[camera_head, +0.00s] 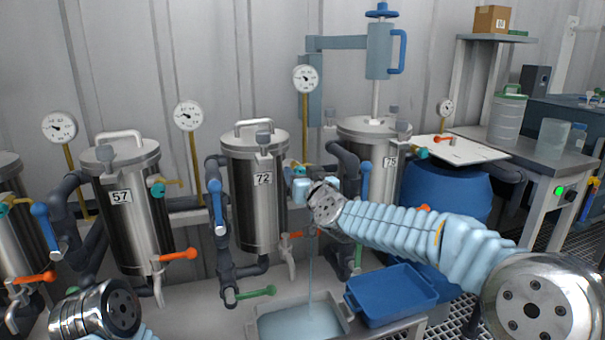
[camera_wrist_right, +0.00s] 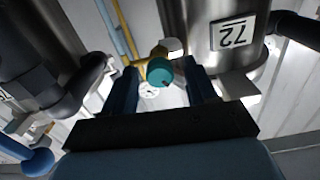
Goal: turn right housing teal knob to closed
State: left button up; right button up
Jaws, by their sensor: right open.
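My right gripper (camera_head: 313,186) is open beside the steel housing labelled 72 (camera_head: 254,205). In the right wrist view its two dark blue fingers (camera_wrist_right: 164,88) stand on either side of a round teal knob (camera_wrist_right: 159,70) on a brass fitting. Gaps show on both sides of the knob, and I cannot tell its depth between the fingers. The label 72 appears upside down there. In the head view this knob (camera_head: 299,170) is small and partly hidden by the gripper. Its turn position cannot be read. My left gripper is out of view.
Housing 75 (camera_head: 383,185), partly behind my right arm, stands to the right, and housing 57 (camera_head: 128,225) to the left. Blue handles and dark pipes stand close around the gripper. Below are a basin (camera_head: 272,322) receiving a thin stream and a blue tray (camera_head: 392,296).

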jog(key=shift+c, duration=0.2)
jog(key=c, duration=1)
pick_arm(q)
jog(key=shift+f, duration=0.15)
pick_arm(e)
jog(key=shift+f, duration=0.1)
pick_arm(q)
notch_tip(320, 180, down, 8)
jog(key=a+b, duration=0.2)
jog(key=b, duration=0.6)
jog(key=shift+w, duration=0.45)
pick_arm(e)
jog(key=shift+d+f+m, duration=0.1)
jog(key=shift+m, duration=5.85)
jog(key=shift+f+m, duration=0.1)
jog(key=shift+m, duration=5.85)
